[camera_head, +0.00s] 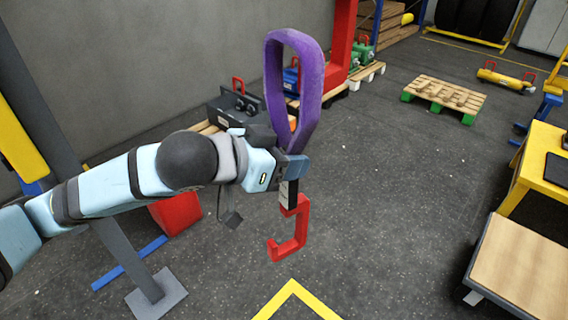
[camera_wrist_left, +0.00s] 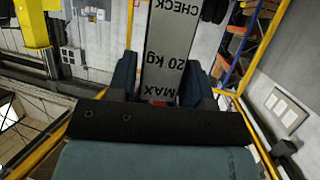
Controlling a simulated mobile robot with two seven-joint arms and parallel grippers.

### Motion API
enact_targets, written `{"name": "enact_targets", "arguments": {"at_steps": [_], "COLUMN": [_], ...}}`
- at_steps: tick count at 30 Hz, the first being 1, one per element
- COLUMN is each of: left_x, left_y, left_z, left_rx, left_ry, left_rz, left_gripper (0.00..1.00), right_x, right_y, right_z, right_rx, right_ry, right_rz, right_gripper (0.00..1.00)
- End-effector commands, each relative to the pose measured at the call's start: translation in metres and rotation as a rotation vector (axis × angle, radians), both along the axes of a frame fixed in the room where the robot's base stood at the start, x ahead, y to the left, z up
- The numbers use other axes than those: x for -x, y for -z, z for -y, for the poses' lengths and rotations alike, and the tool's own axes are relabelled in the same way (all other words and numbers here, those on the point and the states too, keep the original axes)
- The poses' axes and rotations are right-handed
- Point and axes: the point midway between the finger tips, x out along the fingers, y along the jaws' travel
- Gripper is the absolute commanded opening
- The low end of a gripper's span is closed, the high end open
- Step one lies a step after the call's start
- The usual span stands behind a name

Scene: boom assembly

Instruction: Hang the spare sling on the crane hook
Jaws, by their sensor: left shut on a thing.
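My left gripper (camera_head: 291,168) comes in from the left and is shut on the spare sling (camera_head: 273,90), a tall purple loop standing above the fingers. A red C-shaped hook (camera_head: 303,222) hangs directly below the gripper under a short dark-and-white piece. It looks joined to the sling, but the fingers hide the join. In the left wrist view the gripper's fingers (camera_wrist_left: 163,88) flank a grey tag (camera_wrist_left: 168,45) marked MAX 20 kg CHECK. I cannot pick out a separate crane hook. My right gripper is not in view.
A black case (camera_head: 232,108) stands behind the arm near the wall. A red post (camera_head: 342,40) rises behind the sling. A pallet (camera_head: 440,92) lies at the back right. A yellow table (camera_head: 540,150) and a wood-topped platform (camera_head: 522,262) stand at right. The central floor is clear.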

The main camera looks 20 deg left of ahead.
Motion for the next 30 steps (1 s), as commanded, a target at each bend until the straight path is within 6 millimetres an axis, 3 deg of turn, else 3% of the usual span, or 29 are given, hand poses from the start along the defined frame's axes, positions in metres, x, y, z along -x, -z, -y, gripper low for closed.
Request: {"name": "enact_targets", "arguments": {"at_steps": [4,15,30], "left_x": [-0.003,-0.021,-0.046], "left_y": [0.000,-0.002,0.002], "left_z": [0.001,0.008,0.017], "left_rx": [0.001,0.002,0.001], "left_ry": [0.002,0.001,0.002], "left_rz": [0.006,0.004,0.004], "left_gripper": [0.00,0.00,0.00], "right_x": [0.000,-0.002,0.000], "right_y": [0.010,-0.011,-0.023], "right_z": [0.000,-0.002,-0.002], "right_rx": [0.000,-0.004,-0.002], "right_ry": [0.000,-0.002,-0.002], "right_rz": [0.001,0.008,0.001], "right_gripper": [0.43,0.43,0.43]}}
